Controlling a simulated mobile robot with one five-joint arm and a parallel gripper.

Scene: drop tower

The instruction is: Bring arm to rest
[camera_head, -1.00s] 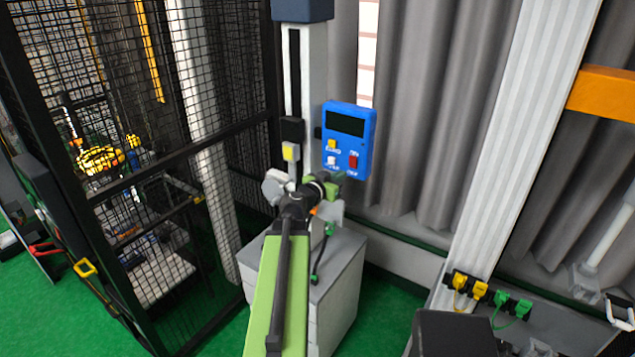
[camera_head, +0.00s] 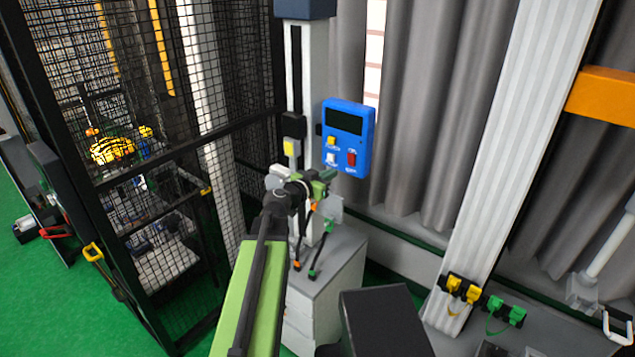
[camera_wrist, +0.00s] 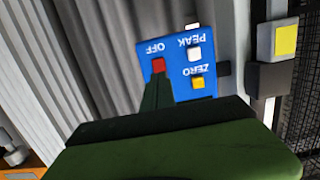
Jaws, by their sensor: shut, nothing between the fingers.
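My arm (camera_head: 250,290) reaches forward from the bottom of the head view, bent at the wrist. My gripper (camera_head: 324,180) is at its far end, in front of the white column and just below the blue control box (camera_head: 347,138). In the wrist view my green gripper (camera_wrist: 156,92) is shut and empty. Its tip overlaps the lower edge of the red OFF button (camera_wrist: 158,65) in the picture; I cannot tell whether it touches. The white PEAK button (camera_wrist: 194,54) and yellow ZERO button (camera_wrist: 198,83) are uncovered.
A black mesh cage (camera_head: 140,200) stands at the left. A grey cabinet (camera_head: 330,290) is below the gripper. Grey curtains (camera_head: 430,110) hang behind. Yellow clips (camera_head: 462,289) and green clips (camera_head: 505,310) are at the lower right. Green floor is free at the lower left.

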